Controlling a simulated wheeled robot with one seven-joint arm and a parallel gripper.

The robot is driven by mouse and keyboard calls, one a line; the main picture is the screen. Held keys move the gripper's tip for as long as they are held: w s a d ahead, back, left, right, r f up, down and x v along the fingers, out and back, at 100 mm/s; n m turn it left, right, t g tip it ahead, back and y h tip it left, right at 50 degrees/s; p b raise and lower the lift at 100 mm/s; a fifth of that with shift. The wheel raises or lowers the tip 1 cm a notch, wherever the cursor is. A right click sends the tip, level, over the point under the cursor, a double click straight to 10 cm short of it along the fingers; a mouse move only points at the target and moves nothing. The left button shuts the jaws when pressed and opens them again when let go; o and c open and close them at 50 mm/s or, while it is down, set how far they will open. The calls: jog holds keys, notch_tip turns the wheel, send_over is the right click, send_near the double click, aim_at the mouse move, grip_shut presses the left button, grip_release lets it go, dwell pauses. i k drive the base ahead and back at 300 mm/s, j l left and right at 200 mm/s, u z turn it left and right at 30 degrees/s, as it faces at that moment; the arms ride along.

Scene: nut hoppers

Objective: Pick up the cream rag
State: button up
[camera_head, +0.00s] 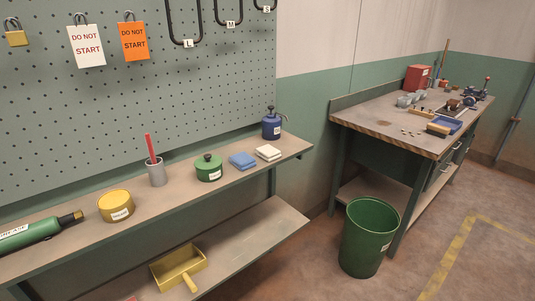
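The cream rag (268,152) lies folded on the upper shelf (295,146), near its right end. A folded blue rag (242,160) lies just to its left, and a blue pump can (271,124) stands behind it. Nothing covers the cream rag. My gripper is not in view.
Left along the shelf are a green lidded pot (208,168), a grey cup (157,173) with a red stick, a yellow tin (116,206) and a green bottle (35,232). A yellow scoop (178,268) sits on the lower shelf. A green bin (369,237) stands on the floor before a workbench (370,120).

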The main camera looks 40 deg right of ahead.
aim_at(269, 153)
jog(key=i+l, duration=0.2)
jog(key=i, duration=0.15)
jog(key=i+l+z, duration=0.2)
jog(key=i+z, duration=0.65)
jog(key=z, duration=0.8)
